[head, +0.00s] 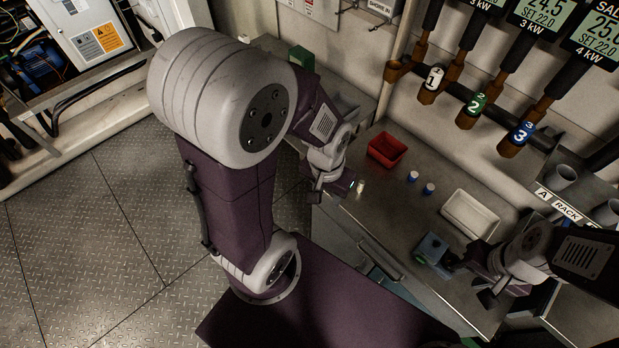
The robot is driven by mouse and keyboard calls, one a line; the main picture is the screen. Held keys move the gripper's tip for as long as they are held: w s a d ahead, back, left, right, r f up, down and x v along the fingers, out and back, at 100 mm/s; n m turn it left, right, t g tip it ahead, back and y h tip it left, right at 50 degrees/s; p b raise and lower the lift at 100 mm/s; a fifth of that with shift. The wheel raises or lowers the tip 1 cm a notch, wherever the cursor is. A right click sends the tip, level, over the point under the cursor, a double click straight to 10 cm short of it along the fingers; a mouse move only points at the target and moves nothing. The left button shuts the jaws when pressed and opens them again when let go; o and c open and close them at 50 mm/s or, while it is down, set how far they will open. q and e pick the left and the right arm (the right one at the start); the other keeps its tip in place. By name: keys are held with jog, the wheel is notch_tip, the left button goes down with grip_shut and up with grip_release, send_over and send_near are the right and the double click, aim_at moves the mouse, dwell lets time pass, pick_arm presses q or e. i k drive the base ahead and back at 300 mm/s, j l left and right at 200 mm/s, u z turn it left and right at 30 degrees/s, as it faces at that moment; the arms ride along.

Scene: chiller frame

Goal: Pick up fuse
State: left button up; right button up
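Two small blue-and-white cylinders, which may be fuses, stand on the steel counter: one (412,176) and, just right of it, another (428,189). A small pale item (359,186) shows beside the fingertips of my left gripper (338,188); it is too small to tell what it is or whether it is held. My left gripper is at the counter's left front edge, left of the cylinders. My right gripper (466,279) is low over the counter's right part, beside a small grey-blue block (432,249). The finger gaps of both grippers are unclear.
A red bin (387,150) stands behind the cylinders, and a white tray (469,215) is to their right. Numbered handles 1 (431,84), 2 (473,108) and 3 (517,138) hang above the counter (385,215). A labelled rack (566,205) is at right.

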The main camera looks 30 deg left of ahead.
aim_at(360, 188)
jog(key=u, duration=0.55)
jog(key=j+z, duration=0.25)
jog(key=j, duration=0.35)
jog(key=j+z, duration=0.3)
jog(key=j, duration=0.35)
jog(key=k+j+z, duration=0.1)
jog(key=j+z, duration=0.15)
jog(key=j, duration=0.35)
jog(key=k+j+z, duration=0.1)
jog(key=j+z, duration=0.15)
jog(key=j, duration=0.35)
